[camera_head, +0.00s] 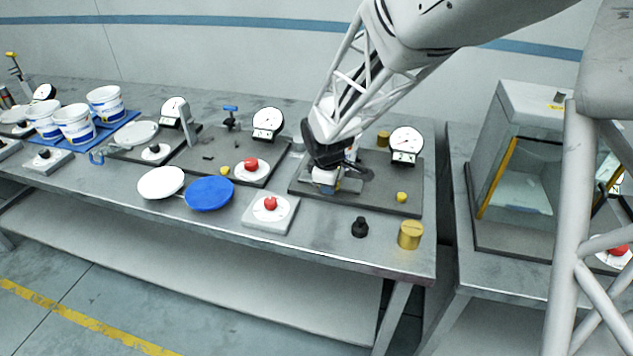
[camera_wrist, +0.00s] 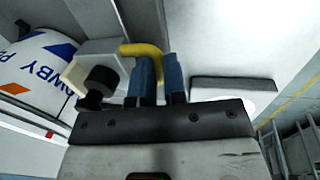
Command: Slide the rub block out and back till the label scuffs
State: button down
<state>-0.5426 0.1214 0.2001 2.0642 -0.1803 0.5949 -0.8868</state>
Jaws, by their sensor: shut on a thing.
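In the wrist view the blue fingers of my gripper (camera_wrist: 159,78) are close together on a yellow bent handle (camera_wrist: 142,49). The handle joins a pale block (camera_wrist: 97,48), which I take to be the rub block, with a dark round knob in front. A white curved surface with a printed blue and orange label (camera_wrist: 38,68) is left of the block; I cannot tell if they touch. No scuff can be made out. In the head view my gripper (camera_head: 334,168) is low over the right-hand dark plate (camera_head: 375,193) and hides most of the block.
A dial gauge (camera_head: 406,144) stands at the plate's back right, and a yellow knob (camera_head: 401,197) sits at its front right. A black weight (camera_head: 360,228) and a brass cylinder (camera_head: 410,235) stand near the front edge. A red-button box (camera_head: 270,211) is to the left.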

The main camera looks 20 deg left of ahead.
jog(key=shift+d, duration=1.6)
jog(key=c, duration=1.2)
grip_release()
jog(key=shift+o, duration=0.2)
jog(key=shift+r, duration=0.15)
notch_tip(320, 180, up, 7)
jog(key=s, duration=0.1)
jog(key=shift+s+r, duration=0.2)
jog(key=shift+s, duration=0.05)
